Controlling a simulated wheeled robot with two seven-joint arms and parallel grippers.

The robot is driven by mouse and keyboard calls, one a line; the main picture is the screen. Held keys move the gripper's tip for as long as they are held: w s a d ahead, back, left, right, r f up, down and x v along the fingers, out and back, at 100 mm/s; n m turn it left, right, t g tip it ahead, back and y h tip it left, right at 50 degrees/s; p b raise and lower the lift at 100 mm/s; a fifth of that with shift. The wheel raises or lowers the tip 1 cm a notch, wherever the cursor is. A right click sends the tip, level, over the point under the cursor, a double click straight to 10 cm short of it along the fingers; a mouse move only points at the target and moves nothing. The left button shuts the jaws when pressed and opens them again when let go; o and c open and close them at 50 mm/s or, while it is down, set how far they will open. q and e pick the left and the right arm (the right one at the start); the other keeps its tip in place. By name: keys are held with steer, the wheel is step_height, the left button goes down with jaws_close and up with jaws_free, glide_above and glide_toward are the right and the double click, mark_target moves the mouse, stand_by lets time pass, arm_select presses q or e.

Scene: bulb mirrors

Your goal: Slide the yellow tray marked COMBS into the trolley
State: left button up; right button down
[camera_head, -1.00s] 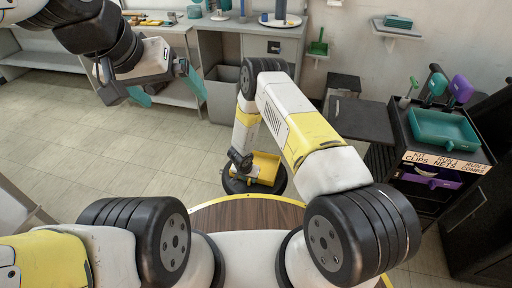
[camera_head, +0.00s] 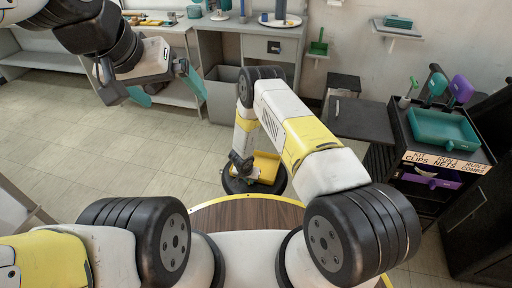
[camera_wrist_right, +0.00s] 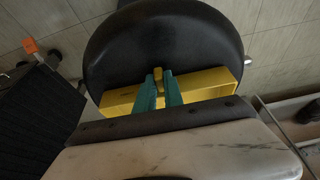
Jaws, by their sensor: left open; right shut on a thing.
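The yellow tray (camera_head: 266,167) sits on or just above a round black stool (camera_head: 238,186); I cannot tell which. My right gripper (camera_head: 243,164) is at the tray's near left side. In the right wrist view its teal fingers (camera_wrist_right: 160,89) are shut on the front of the yellow tray (camera_wrist_right: 205,84). No COMBS marking is readable on the tray. The dark trolley (camera_head: 407,190) stands at the right, with a label strip reading clips, nets and combs along its top edge. My left gripper (camera_head: 168,90) is open and empty at upper left, far from the tray.
A teal tray (camera_head: 445,128) and upright tools are on the trolley top; a purple tray (camera_head: 436,180) sits inside it below the labels. A dark panel (camera_head: 358,121) juts out left of the trolley. A grey bench (camera_head: 240,60) stands behind. Floor at left is clear.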

steer(key=c, duration=2.1)
jaws_free()
jaws_close()
steer(key=shift+r, duration=3.05)
